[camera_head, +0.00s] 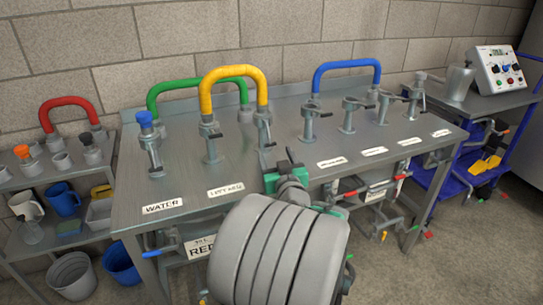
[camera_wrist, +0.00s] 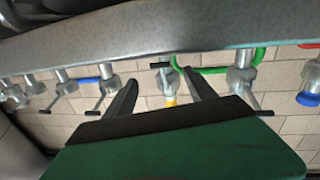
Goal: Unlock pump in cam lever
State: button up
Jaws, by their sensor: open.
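A row of grey fittings with cam levers stands along the steel table (camera_head: 185,187). The yellow hose (camera_head: 232,71) ends on one front fitting (camera_head: 263,128), and a black-tipped lever shows at it. The label in front of that fitting is hidden by my arm, so I cannot confirm it is pump in. My gripper (camera_head: 277,160) is open and empty just in front of this fitting. In the wrist view my gripper (camera_wrist: 158,81) has its two dark fingers apart, with a lever with a dark tip (camera_wrist: 160,65) seen between them, apparently beyond the fingertips.
A green hose (camera_head: 185,84) and a blue hose (camera_head: 345,64) arch at the back. A blue-capped fitting (camera_head: 149,135) stands left by the WATER label (camera_head: 162,206). Neighbouring fittings (camera_head: 310,117) stand close on the right. A control box (camera_head: 497,70) sits on a blue cart.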

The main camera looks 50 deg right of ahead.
aim_at(271, 144)
jog(key=x, duration=0.5)
jog(key=shift+w+d, duration=0.1)
jog(key=shift+w, duration=0.05)
grip_shut()
dwell(0.4)
